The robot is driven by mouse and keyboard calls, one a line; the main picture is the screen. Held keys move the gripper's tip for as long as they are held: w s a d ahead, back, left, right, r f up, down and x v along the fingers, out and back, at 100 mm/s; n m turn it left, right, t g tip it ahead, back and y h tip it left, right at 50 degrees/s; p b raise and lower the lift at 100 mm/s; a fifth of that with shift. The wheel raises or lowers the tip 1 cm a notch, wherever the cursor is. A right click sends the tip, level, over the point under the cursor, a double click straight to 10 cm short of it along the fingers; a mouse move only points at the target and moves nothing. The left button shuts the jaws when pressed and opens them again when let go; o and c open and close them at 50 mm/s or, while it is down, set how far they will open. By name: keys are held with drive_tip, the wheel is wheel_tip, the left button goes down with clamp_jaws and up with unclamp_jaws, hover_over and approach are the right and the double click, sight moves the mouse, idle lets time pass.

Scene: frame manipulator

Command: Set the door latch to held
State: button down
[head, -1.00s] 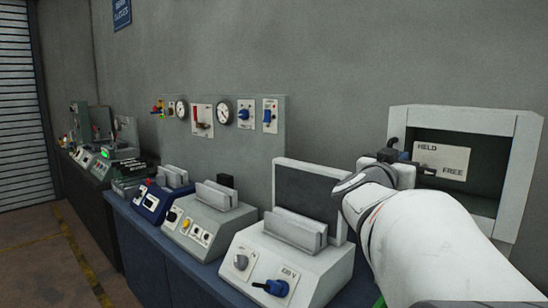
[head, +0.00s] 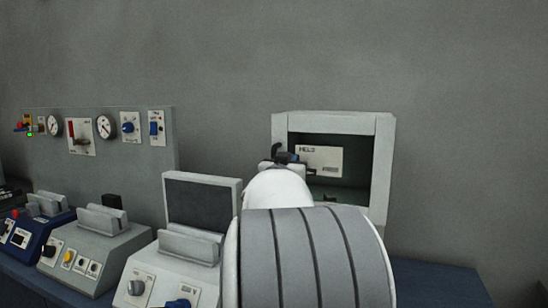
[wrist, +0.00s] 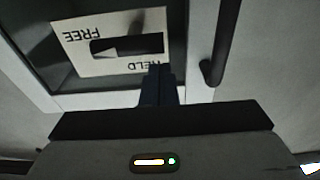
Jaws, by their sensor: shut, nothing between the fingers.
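A white-framed box on the wall (head: 383,150) holds a pale latch plate (head: 325,153) in its dark recess. In the wrist view the plate (wrist: 75,50) appears upside down, with FREE at upper left and HELD at lower right. A dark slot or bar (wrist: 130,46) with a grey pointed part at its left crosses the plate; I cannot tell the latch's exact setting. My gripper (wrist: 157,72) is shut and empty, its fingertips at the plate's lower edge near HELD. Contact is unclear. In the head view my arm hides most of the gripper and the frame's lower left.
A dark rod-like handle (wrist: 216,52) stands on the frame beside my fingers. Left of the box are a dark-faced screen panel (head: 203,202), grey consoles (head: 90,245) and a gauge panel (head: 150,160). The blue bench top (head: 435,280) at right is clear.

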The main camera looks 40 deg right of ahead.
drive_tip(key=shift+a+f, duration=0.1)
drive_tip(key=shift+f, duration=0.45)
drive_tip(key=shift+n, duration=0.4)
